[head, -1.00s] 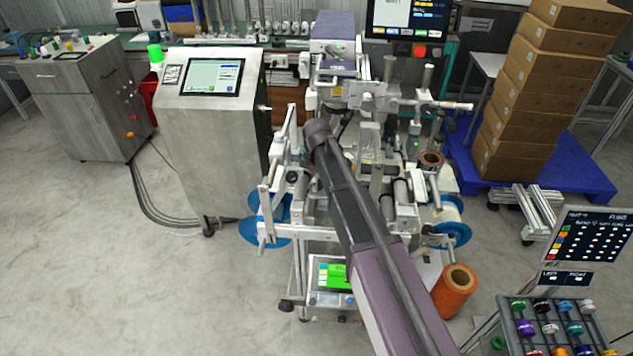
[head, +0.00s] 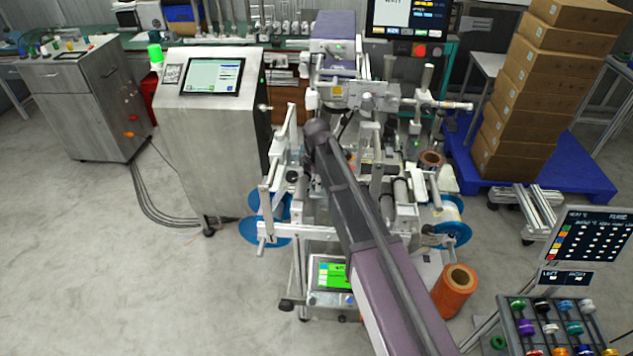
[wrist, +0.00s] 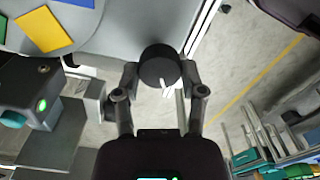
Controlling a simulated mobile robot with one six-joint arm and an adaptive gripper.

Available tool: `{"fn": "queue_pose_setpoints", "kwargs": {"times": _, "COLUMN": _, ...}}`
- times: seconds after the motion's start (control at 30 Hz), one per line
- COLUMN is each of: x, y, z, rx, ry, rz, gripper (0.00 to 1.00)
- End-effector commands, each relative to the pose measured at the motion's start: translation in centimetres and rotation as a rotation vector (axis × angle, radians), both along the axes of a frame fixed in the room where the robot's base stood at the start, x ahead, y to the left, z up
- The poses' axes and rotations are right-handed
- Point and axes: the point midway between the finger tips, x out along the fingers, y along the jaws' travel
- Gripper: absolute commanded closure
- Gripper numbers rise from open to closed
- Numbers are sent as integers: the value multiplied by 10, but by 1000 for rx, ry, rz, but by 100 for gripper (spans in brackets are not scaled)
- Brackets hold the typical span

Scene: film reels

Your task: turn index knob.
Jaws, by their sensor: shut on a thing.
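The index knob (wrist: 159,66) is a round black knob with a white pointer line, seen in the wrist view. The pointer slants toward the lower edge of the knob. My gripper (wrist: 160,83) is shut on the knob, with one finger on its left and one on its right. In the head view my arm crosses the middle of the machine and hides the knob and the gripper.
A grey plate with yellow and blue patches (wrist: 42,32) lies at the upper left of the wrist view. A dark block with a green light (wrist: 28,95) stands left of my gripper. An orange roll (head: 455,290) stands right of my arm.

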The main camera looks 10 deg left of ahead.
Motion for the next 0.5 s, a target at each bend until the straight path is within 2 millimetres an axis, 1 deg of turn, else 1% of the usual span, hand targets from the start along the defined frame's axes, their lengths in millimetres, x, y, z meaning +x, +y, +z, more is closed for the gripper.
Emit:
{"fn": "queue_pose_setpoints", "kwargs": {"times": 0.1, "x": 0, "y": 0, "z": 0, "rx": 1, "ry": 0, "rz": -1, "gripper": 95}}
{"fn": "queue_pose_setpoints", "kwargs": {"times": 0.13, "x": 0, "y": 0, "z": 0, "rx": 1, "ry": 0, "rz": -1, "gripper": 44}}
{"fn": "queue_pose_setpoints", "kwargs": {"times": 0.23, "x": 0, "y": 0, "z": 0, "rx": 1, "ry": 0, "rz": -1, "gripper": 15}}
{"fn": "queue_pose_setpoints", "kwargs": {"times": 0.27, "x": 0, "y": 0, "z": 0, "rx": 1, "ry": 0, "rz": -1, "gripper": 13}}
{"fn": "queue_pose_setpoints", "kwargs": {"times": 0.5, "x": 0, "y": 0, "z": 0, "rx": 0, "ry": 0, "rz": -2, "gripper": 13}}
